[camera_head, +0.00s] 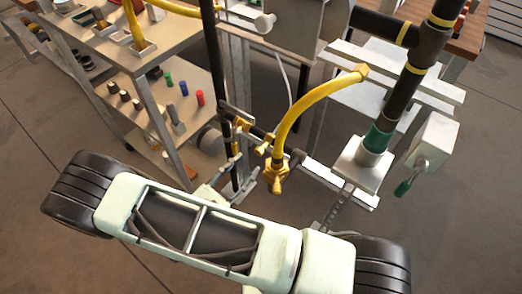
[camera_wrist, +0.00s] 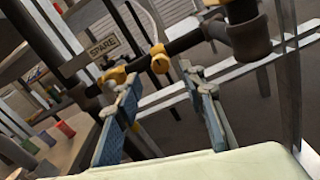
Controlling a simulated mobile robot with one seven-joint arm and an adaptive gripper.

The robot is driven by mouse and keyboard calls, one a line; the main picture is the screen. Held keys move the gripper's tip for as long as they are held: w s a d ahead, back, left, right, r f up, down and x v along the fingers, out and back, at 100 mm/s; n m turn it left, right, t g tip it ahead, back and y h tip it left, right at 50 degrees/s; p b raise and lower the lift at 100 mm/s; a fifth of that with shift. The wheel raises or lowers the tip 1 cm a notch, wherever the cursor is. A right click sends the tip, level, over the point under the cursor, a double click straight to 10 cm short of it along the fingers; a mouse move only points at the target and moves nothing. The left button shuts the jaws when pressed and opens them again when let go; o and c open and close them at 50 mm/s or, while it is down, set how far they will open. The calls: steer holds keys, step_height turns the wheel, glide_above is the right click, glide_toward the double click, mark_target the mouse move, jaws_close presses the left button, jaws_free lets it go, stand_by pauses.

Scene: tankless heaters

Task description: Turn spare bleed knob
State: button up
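A plate reading SPARE (camera_wrist: 103,46) is fixed by a dark horizontal pipe (camera_wrist: 188,42) in the wrist view. I cannot tell for certain which is the bleed knob. My gripper (camera_wrist: 160,80) is open and empty, its blue-grey fingers spread wide. The round knob shows between and beyond the fingertips; contact cannot be told. The left finger partly overlaps the yellow valve piece.
A yellow hose (camera_head: 305,105) curves up from a brass fitting (camera_head: 278,180) right of the knobs. A dark vertical pipe (camera_head: 213,70) stands left of them. Shelves (camera_head: 165,100) with small coloured parts are at left. A grey box with a green handle (camera_head: 403,188) is at right.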

mark_target(258, 153)
steer(key=b+x, duration=0.1)
steer(key=x, duration=0.6)
steer(key=shift+w+d, duration=0.2)
steer(key=shift+w, duration=0.05)
steer(key=shift+c, duration=0.4)
jaws_close()
